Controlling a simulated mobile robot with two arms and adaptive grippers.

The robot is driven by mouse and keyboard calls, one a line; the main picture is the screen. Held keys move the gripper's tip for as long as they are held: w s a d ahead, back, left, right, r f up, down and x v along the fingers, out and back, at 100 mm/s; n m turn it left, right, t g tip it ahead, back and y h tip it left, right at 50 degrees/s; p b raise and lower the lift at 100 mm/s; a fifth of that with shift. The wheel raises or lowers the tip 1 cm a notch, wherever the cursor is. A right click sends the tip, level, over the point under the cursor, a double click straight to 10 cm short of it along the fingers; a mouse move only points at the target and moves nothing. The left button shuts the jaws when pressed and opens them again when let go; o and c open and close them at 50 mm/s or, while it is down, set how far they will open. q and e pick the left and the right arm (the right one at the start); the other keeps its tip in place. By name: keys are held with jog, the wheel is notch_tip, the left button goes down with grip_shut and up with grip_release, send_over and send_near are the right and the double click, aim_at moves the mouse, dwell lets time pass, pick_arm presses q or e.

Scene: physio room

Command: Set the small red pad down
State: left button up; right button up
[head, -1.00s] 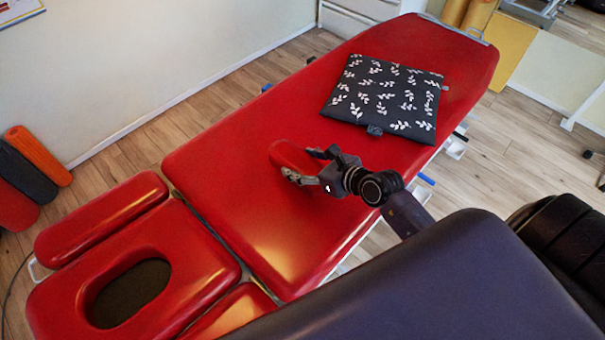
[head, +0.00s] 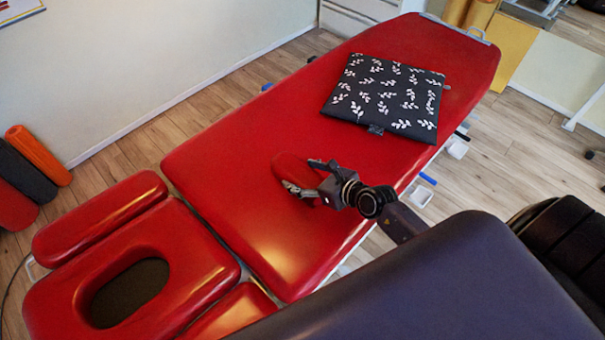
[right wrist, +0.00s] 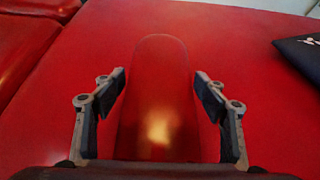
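The small red pad (head: 292,168) is a rounded, glossy red piece over the main section of the red treatment table (head: 235,190). It appears to lie on the tabletop, though red on red makes contact hard to judge. My right gripper (head: 301,174) is around its near end. In the right wrist view the small red pad (right wrist: 158,100) runs between the two fingers (right wrist: 159,78), which stand apart with a narrow gap on each side. The near end of the pad is hidden by the gripper body. My left gripper is not in view.
A dark cushion with white leaf print (head: 385,95) lies farther up the table. The headrest with a face hole (head: 60,300) is at lower left. A dark padded surface (head: 440,285) fills the lower right. Bare red tabletop surrounds the small pad.

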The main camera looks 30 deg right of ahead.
jog(key=shift+o, duration=0.7)
jog(key=shift+r, duration=0.3)
jog(key=shift+s+d, duration=0.15)
jog(key=shift+s, duration=0.2)
jog(key=v, duration=1.1)
jog(key=shift+s, duration=0.15)
